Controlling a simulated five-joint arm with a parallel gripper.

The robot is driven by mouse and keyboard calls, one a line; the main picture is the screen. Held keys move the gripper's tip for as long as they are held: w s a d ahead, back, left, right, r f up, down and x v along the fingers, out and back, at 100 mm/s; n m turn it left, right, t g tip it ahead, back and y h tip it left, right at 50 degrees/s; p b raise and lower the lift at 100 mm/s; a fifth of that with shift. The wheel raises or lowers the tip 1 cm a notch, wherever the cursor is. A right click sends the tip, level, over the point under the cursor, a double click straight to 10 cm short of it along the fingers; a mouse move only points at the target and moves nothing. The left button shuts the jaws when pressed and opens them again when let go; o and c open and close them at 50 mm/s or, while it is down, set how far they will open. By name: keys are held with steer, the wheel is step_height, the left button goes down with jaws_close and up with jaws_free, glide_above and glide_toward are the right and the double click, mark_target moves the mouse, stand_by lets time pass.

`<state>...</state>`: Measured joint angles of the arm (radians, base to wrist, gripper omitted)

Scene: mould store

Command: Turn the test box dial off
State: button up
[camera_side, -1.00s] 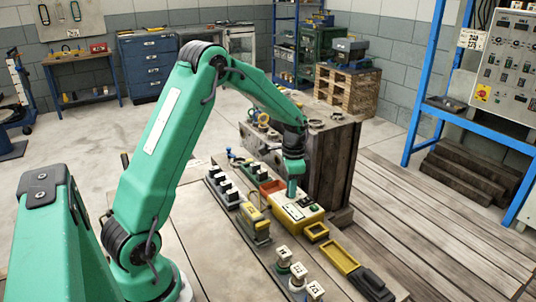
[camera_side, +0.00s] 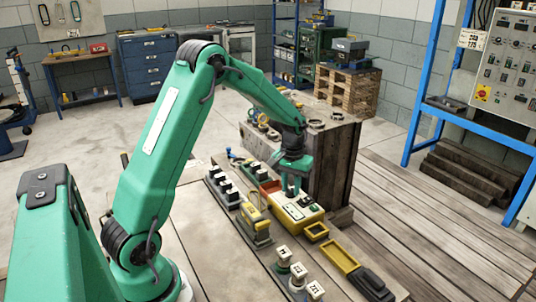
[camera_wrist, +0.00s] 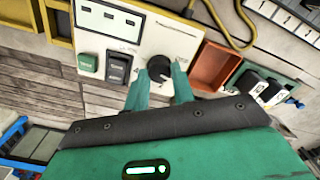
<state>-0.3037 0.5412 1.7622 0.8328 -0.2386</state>
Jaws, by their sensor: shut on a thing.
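The test box (camera_side: 304,218) is a yellow box with a pale top panel on the bench. In the wrist view its pale panel (camera_wrist: 183,37) carries the round black dial (camera_wrist: 158,63), a green switch (camera_wrist: 88,62) and a dark switch (camera_wrist: 118,67). My gripper (camera_side: 291,190) points down over the box's top. In the wrist view the green fingers of my gripper (camera_wrist: 159,71) are on either side of the dial and closed on it. The dial's lower edge is partly hidden between them, and its pointer's setting cannot be read.
An orange-red tray (camera_wrist: 212,68) lies beside the box. A large wooden-sided block (camera_side: 335,170) stands close behind. A yellow tray (camera_side: 343,258), white-topped blocks (camera_side: 283,255) and a yellow-and-black device (camera_side: 254,224) crowd the bench nearby. The bench's near left part is bare.

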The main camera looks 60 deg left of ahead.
mark_target(290, 190)
steer(key=n, duration=0.4)
steer(key=shift+s+a+n, duration=0.1)
steer(key=shift+a+n, duration=0.05)
steer(key=shift+n, duration=0.25)
steer(key=o, duration=1)
steer(key=shift+r, duration=3.85)
steer(key=shift+r, duration=0.1)
